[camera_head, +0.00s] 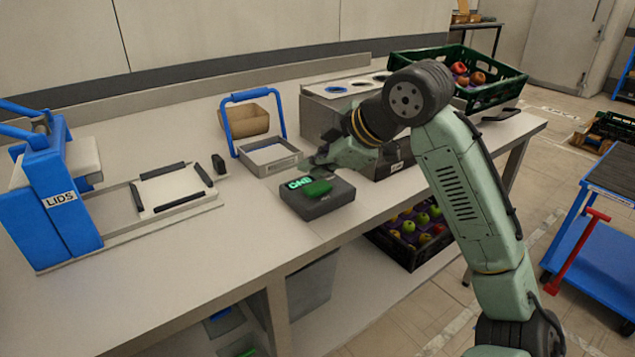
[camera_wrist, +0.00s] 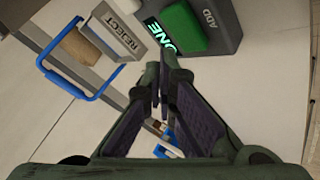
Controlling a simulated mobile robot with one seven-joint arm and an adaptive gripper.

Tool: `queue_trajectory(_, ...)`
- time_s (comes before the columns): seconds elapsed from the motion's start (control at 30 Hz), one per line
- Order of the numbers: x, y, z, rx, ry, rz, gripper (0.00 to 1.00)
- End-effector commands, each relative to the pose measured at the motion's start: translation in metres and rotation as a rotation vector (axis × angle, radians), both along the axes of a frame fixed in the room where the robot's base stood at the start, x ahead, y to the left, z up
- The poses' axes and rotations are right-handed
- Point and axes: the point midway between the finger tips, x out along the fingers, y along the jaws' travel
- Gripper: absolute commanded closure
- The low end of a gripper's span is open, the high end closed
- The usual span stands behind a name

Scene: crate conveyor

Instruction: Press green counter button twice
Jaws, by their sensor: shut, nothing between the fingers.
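The counter is a dark grey box (camera_head: 317,206) on the bench, with a green button (camera_head: 318,189) on top and a lit green display (camera_head: 299,183) beside it. In the wrist view the button (camera_wrist: 184,29) is near the top edge, next to the word "ADD", and the display (camera_wrist: 160,38) reads "ONE". My gripper (camera_head: 314,162) is shut and empty, just behind the counter in the head view. Its fingertips (camera_wrist: 162,75) show just below the counter in the wrist view. I cannot tell their exact height above it, but they look clear of the button.
A grey reject tray (camera_head: 270,167) with a blue handle stands close behind the counter, and a brown bin (camera_head: 245,122) is beyond it. A blue lids press (camera_head: 62,198) stands at left. A green crate of fruit (camera_head: 513,82) is at the back right. The bench front is clear.

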Motion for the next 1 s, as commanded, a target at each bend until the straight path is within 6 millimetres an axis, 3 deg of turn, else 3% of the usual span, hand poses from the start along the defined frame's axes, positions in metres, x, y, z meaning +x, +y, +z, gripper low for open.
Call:
queue_trajectory(0.1, 0.000, 0.000, 0.018, 0.001, 0.000, 0.001, 1.00)
queue_trajectory(0.37, 0.000, 0.000, 0.042, 0.001, 0.000, 0.000, 1.00)
queue_trajectory(1.0, 0.000, 0.000, 0.042, 0.000, 0.000, 0.000, 1.00)
